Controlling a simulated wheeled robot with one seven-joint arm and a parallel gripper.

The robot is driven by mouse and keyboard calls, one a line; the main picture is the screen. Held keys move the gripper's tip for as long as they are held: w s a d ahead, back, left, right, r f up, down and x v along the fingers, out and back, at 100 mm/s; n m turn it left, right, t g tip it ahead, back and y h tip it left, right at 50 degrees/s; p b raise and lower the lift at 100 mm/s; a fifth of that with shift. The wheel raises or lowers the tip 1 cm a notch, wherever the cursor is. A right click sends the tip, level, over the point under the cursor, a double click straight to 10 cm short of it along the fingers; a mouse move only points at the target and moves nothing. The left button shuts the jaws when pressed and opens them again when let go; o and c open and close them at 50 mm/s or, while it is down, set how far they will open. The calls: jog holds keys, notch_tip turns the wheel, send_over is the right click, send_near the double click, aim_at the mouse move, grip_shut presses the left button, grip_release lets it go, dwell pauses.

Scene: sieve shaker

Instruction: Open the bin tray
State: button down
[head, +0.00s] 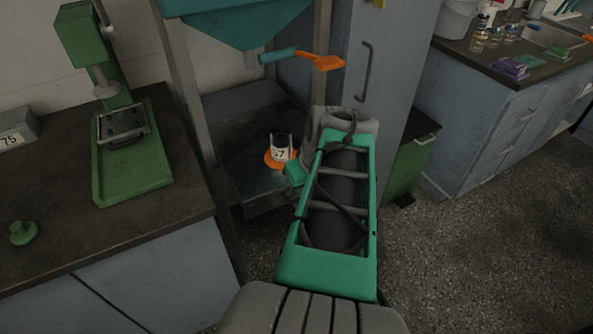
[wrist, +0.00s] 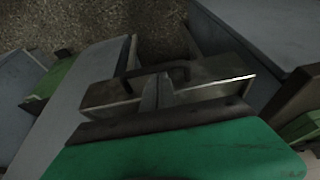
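In the wrist view, a metal box-like front with a dark bar handle (wrist: 178,70) shows just past my gripper; it looks like the bin tray (wrist: 215,73). My gripper (wrist: 158,80) has its narrow grey fingers close together, with their tips at or very near the handle. I cannot tell whether they close around it. In the head view, my green and grey arm reaches forward and hides the fingers and the handle.
A teal hopper (head: 235,25) with an orange lever (head: 318,61) hangs above a framed bay holding an orange-based cup (head: 281,150). A tall grey cabinet (head: 385,60) stands right of the bay. A green press (head: 130,160) sits on the left counter. Speckled floor (head: 480,240) is clear at right.

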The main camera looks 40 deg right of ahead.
jog(key=shift+s+a, duration=0.3)
jog(key=shift+s, duration=0.55)
